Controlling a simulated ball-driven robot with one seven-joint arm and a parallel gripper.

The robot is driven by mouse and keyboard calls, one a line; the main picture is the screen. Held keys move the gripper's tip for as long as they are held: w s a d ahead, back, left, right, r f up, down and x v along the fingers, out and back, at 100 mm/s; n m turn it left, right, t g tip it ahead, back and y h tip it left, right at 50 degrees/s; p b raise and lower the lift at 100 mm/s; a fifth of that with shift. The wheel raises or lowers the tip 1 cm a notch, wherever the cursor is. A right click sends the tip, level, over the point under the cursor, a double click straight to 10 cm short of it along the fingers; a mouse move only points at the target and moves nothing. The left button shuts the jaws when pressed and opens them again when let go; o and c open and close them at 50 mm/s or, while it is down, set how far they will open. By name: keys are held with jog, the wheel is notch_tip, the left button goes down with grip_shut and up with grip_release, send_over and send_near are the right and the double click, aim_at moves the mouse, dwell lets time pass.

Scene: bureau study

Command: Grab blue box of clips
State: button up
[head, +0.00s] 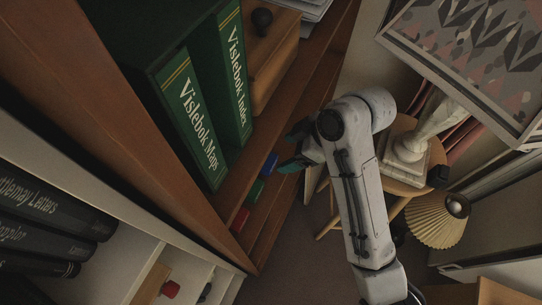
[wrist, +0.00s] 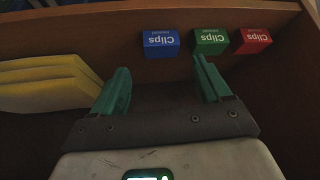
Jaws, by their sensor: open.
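The blue box of clips (wrist: 161,43) stands on a wooden shelf in the wrist view, with white "Clips" lettering that appears upside down. My gripper (wrist: 160,78) is open, with its two green fingers apart and nothing between them. The blue box lies beyond the fingertips, roughly in line with the gap between them. In the head view the blue box (head: 270,163) shows small on the shelf, close to my gripper (head: 284,160), which reaches the shelf from the right. The fingers are partly hard to make out there.
A green clips box (wrist: 210,41) and a red clips box (wrist: 251,40) stand right of the blue one. A stack of yellow envelopes or papers (wrist: 48,82) lies to the left. Green binders (head: 190,120) stand on the shelf above. A lamp (head: 437,220) is at the right.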

aim_at(269, 161)
jog(key=x, duration=0.8)
jog(key=shift+a, duration=0.2)
jog(key=shift+c, duration=0.2)
jog(key=c, duration=0.8)
jog(key=shift+d, duration=0.1)
